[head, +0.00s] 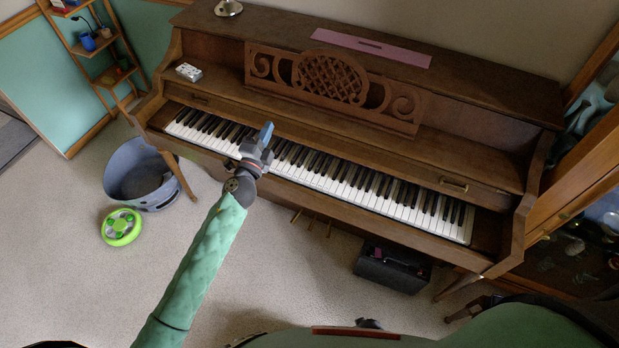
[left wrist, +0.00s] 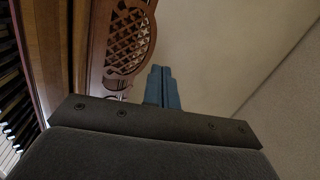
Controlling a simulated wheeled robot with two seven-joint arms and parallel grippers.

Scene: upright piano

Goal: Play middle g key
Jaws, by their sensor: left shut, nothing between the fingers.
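The upright piano (head: 470,120) stands against the wall, with its row of white and black keys (head: 365,190) exposed. In the head view my left gripper (head: 266,130) is over the keyboard, left of its middle, and hides some keys. Its blue fingers are shut with nothing between them. I cannot tell from this view whether it touches a key. In the left wrist view the blue fingers (left wrist: 162,88) are together, and some keys (left wrist: 12,110) show at the left edge. My right gripper is not clearly in view.
A carved music stand (head: 330,80) rises behind the keys. A small white box (head: 188,72) sits on the piano's left. A grey-blue tub (head: 138,178) and green round toy (head: 121,227) lie on the floor at left. A dark box (head: 393,268) is under the piano.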

